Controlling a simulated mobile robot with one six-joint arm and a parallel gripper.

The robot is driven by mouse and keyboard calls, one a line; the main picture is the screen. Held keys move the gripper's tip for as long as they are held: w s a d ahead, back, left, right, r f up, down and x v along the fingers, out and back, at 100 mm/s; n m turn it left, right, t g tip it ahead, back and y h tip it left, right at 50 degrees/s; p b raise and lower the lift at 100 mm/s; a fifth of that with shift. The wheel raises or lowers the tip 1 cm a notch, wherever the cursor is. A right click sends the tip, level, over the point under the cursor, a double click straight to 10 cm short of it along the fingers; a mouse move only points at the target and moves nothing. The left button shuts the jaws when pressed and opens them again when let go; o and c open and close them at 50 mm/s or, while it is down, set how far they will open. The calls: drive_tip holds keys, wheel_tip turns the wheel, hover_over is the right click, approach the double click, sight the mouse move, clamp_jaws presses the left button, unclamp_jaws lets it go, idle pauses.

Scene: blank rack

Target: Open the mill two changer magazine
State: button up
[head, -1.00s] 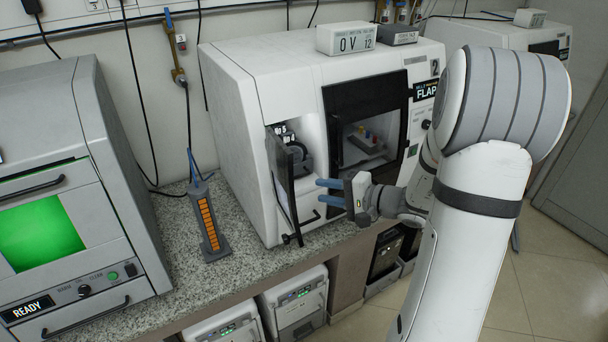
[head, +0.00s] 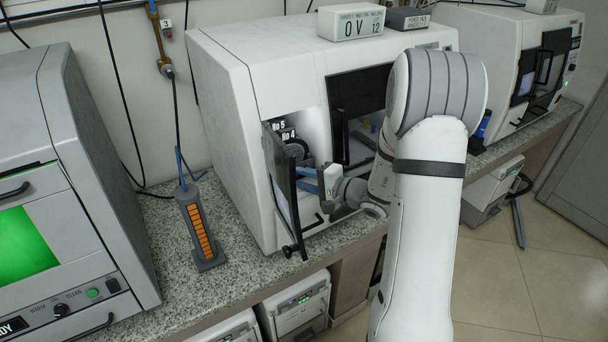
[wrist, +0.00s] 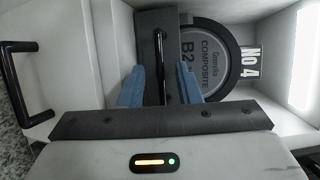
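The mill with the open magazine (head: 225,130) is white and stands on the granite bench in the head view. Its dark-framed magazine door (head: 283,187) stands swung out at the left of the opening. Inside are a dark round disc, marked COMPOSITE in the wrist view (wrist: 217,55), and No 5 and No 4 labels. My gripper (head: 307,181) is at the opening, beside the inner side of the door. In the wrist view its blue fingers (wrist: 160,88) are apart, with a black bar (wrist: 161,45) between them. I cannot tell whether they touch it.
A black drawer handle (wrist: 22,90) is below the opening. A grey holder with orange cells (head: 202,228) stands on the bench at left. A machine with a green window (head: 22,245) is farther left. Another white mill (head: 495,65) is at right.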

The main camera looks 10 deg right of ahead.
drive_tip(key=shift+w+a+f, duration=0.1)
drive_tip(key=shift+w+a, duration=0.15)
drive_tip(key=shift+c, duration=0.4)
clamp_jaws()
